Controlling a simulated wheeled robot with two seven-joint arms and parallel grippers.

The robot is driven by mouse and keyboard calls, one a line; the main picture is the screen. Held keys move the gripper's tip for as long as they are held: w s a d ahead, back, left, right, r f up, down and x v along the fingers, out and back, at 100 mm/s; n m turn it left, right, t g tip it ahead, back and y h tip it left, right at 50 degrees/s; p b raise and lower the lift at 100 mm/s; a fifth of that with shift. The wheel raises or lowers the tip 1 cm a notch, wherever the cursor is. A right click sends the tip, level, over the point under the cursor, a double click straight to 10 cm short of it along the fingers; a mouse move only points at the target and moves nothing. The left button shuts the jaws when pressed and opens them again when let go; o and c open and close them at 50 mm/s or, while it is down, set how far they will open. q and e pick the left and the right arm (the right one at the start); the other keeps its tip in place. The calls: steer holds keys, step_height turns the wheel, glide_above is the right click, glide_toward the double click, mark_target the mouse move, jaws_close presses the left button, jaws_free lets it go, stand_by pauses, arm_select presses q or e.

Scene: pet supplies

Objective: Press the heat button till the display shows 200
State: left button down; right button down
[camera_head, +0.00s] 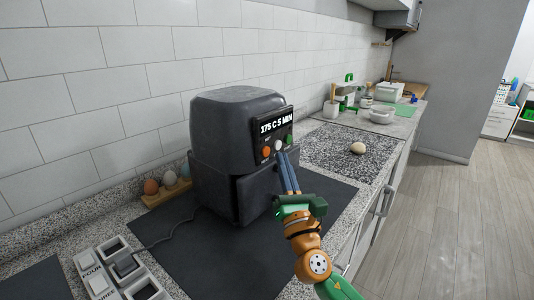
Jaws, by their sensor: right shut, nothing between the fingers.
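A dark grey air fryer (222,150) stands on a black mat (170,245) on the speckled counter. Its display (276,123) reads "175 C 5 MIN". Below the display are an orange button (266,151) with a small label above it, a pale button (278,145) in the middle and a green button (288,139) at the right. My right gripper (283,158) is shut and empty. Its fingertips are just below the pale middle button, close to the panel; I cannot tell whether they touch it. My left gripper is out of view.
An egg rack (167,192) with several eggs stands left of the fryer. A socket strip (115,265) with a plugged cable lies at front left. A round pale item (358,148) sits on the counter behind, with bowls (382,115) farther back.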

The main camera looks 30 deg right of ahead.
steer(key=shift+w+a, duration=0.2)
steer(key=shift+w, duration=0.3)
steer(key=shift+w, duration=0.15)
stand_by(1.6)
steer(key=shift+w+a, duration=0.15)
steer(key=shift+w, duration=0.1)
steer(key=shift+w+a, duration=0.15)
steer(key=shift+w, duration=0.25)
stand_by(0.7)
steer(key=shift+s, duration=0.1)
steer(key=shift+s+d, duration=0.25)
steer(key=shift+s, duration=0.4)
